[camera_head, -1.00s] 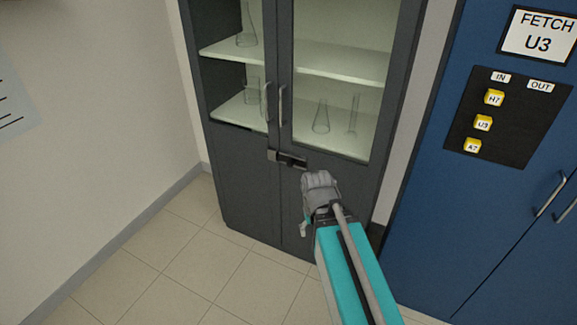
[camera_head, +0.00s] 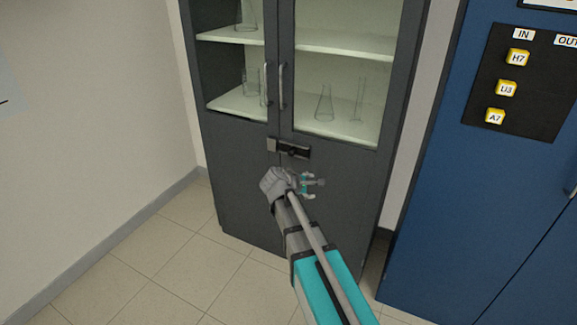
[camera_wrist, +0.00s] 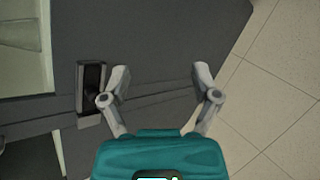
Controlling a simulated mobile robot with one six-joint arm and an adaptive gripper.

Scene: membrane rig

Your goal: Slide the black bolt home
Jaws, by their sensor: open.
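The black bolt (camera_head: 294,150) sits on a small plate across the seam of the dark grey cabinet's (camera_head: 240,185) two doors, below the handles. A lighter grey piece (camera_head: 272,145) is at its left end. In the wrist view the black bolt (camera_wrist: 93,76) lies left of my left finger, with the grey piece (camera_wrist: 89,120) below it. My gripper (camera_head: 309,185) is open and empty, a little below the bolt in the head view. In the wrist view my gripper (camera_wrist: 160,76) has its fingers spread over the plain door face. I cannot tell how far the bolt is slid.
Glassware (camera_head: 324,103) stands on shelves behind the glass. Two upright door handles (camera_head: 281,87) are above the bolt. A blue cabinet (camera_head: 440,190) with a black panel of yellow buttons (camera_head: 507,89) stands at the right. The tiled floor (camera_head: 175,255) at left is clear.

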